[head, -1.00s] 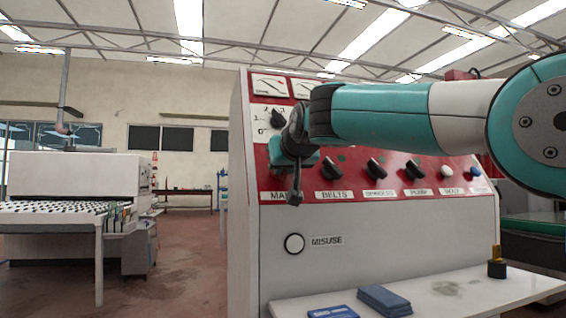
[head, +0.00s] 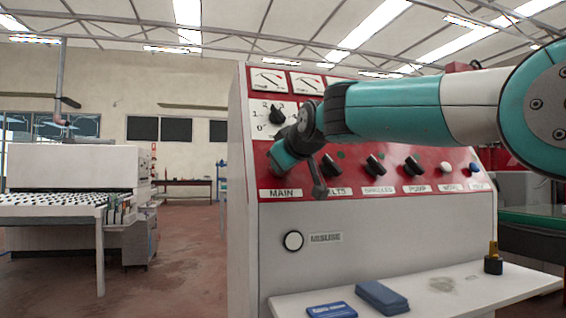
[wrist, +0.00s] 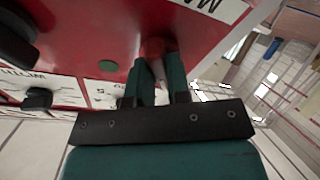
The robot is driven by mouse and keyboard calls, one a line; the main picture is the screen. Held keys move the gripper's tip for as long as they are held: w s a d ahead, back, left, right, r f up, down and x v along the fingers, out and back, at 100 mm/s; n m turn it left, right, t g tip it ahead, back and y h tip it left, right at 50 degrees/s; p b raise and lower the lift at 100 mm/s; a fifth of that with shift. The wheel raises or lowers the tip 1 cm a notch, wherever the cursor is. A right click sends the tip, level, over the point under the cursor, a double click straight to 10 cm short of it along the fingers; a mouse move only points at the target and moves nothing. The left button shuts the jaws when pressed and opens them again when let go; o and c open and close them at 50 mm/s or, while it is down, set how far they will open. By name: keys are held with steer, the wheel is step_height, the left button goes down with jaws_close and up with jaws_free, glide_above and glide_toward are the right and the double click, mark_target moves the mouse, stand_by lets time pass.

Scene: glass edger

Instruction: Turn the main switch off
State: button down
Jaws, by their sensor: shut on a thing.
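The main switch (wrist: 152,47) is a red knob on the red panel, seen in the wrist view between my fingers. My gripper (wrist: 159,72) is shut on it, one teal finger on each side. In the head view my gripper (head: 284,158) is in front of the panel, just above the MAIN label (head: 281,194), and hides the switch. The gripper is tilted there. The angle of the knob itself is hard to read.
Black BELTS (head: 331,166), SPINDLES (head: 375,164) and PUMP (head: 413,165) knobs sit in a row to the right. A black selector (head: 277,117) is just above my gripper. Blue boxes (head: 381,297) lie on the white shelf (head: 455,291) below.

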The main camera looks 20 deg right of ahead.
steer(key=c, duration=1.1)
jaws_free()
steer(key=b+v, duration=0.1)
steer(key=v, duration=1.6)
steer(key=shift+s+r, duration=0.15)
steer(key=shift+s, duration=0.05)
